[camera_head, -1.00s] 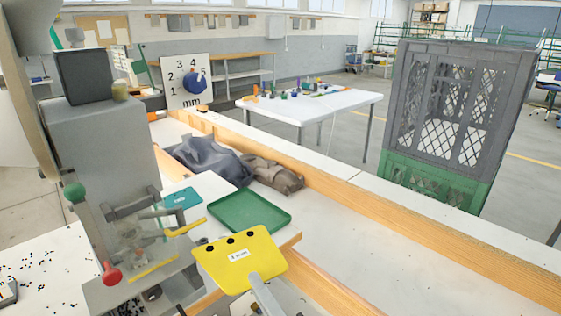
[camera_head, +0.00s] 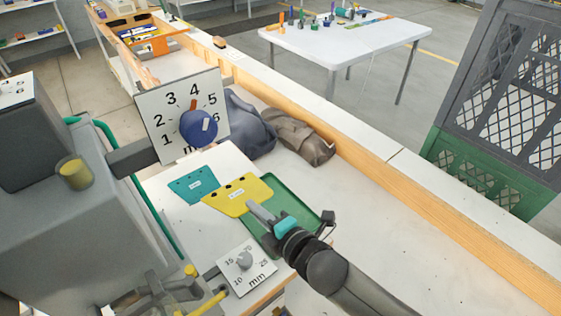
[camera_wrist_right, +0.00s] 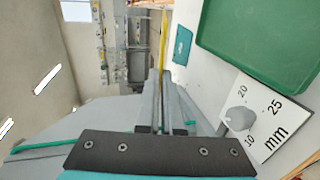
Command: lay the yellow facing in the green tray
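The yellow facing (camera_head: 232,197), a flat plate with dark holes along one edge and a white label, is gripped near its right end by my right gripper (camera_head: 258,211). In the right wrist view the yellow facing (camera_wrist_right: 163,42) shows edge-on as a thin strip between the fingers (camera_wrist_right: 160,105). The green tray (camera_head: 290,200) lies on the white bench. In the head view the facing overlaps the tray's left side, with much of it reaching past the left rim. In the right wrist view the green tray (camera_wrist_right: 265,40) lies to the right of the facing, apart from it. My left gripper is out of view.
A teal plate (camera_head: 193,185) lies on the bench left of the tray. The grey press (camera_head: 60,220), a large dial board (camera_head: 185,112) and a small dial plate (camera_head: 247,265) stand close by. Dark cloth (camera_head: 248,125) lies behind. The bench to the right is clear.

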